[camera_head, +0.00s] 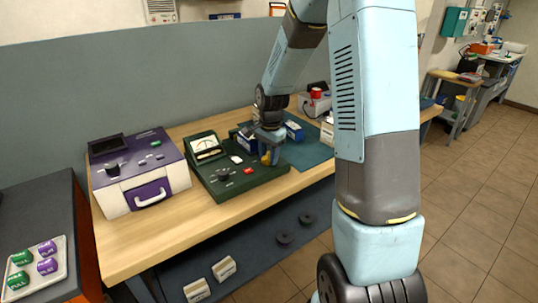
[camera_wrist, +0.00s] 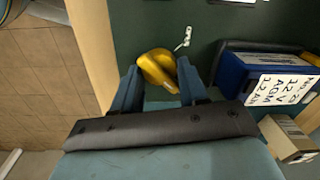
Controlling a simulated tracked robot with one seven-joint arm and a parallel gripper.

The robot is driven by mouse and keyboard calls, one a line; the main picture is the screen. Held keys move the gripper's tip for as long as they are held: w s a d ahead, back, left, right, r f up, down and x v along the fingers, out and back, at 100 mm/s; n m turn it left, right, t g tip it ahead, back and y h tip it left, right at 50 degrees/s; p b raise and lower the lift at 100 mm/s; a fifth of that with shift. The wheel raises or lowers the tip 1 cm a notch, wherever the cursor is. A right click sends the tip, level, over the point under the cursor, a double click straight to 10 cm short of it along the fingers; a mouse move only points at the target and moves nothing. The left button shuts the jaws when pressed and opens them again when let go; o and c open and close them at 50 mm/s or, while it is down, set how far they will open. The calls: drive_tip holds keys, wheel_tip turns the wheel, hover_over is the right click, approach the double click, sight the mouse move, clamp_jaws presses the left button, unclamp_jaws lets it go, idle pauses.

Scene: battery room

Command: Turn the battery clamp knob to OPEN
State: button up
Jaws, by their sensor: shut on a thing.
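The yellow clamp knob (camera_wrist: 158,66) sits on the dark green tester (camera_head: 262,183), near its right front corner. My gripper (camera_wrist: 160,84) is shut on the knob, with one blue finger on each side of it. In the head view my gripper (camera_head: 269,147) points down at the knob (camera_head: 266,159), which is partly hidden. A small white mark shows beside the knob in the wrist view; I cannot read it. A blue battery (camera_wrist: 260,72) with a white label lies beside the knob in a black-edged holder on the tester; it is partly hidden in the head view (camera_head: 246,143).
The tester carries a needle meter (camera_head: 207,147), a black dial (camera_head: 223,173) and a red button (camera_head: 248,171). A purple and white case (camera_head: 150,185) stands to its left. A blue box (camera_head: 294,130) lies on the mat behind. A tray (camera_head: 61,283) holds several green and purple cells.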

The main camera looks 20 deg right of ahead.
drive_tip(key=shift+n, duration=0.3)
drive_tip(key=n, duration=0.3)
drive_tip(key=shift+w+n, duration=0.15)
drive_tip(key=shift+n, duration=0.15)
drive_tip(key=n, duration=0.4)
drive_tip(key=shift+n, duration=0.3)
drive_tip(key=n, duration=0.4)
drive_tip(key=shift+w+a+g, duration=0.1)
drive_tip(key=shift+g, duration=0.2)
drive_tip(key=n, duration=0.4)
drive_tip(key=shift+a+n, duration=0.1)
drive_tip(key=shift+n, duration=0.2)
drive_tip(key=o, duration=0.8)
drive_tip(key=shift+c, duration=0.2)
drive_tip(key=shift+r, duration=0.1)
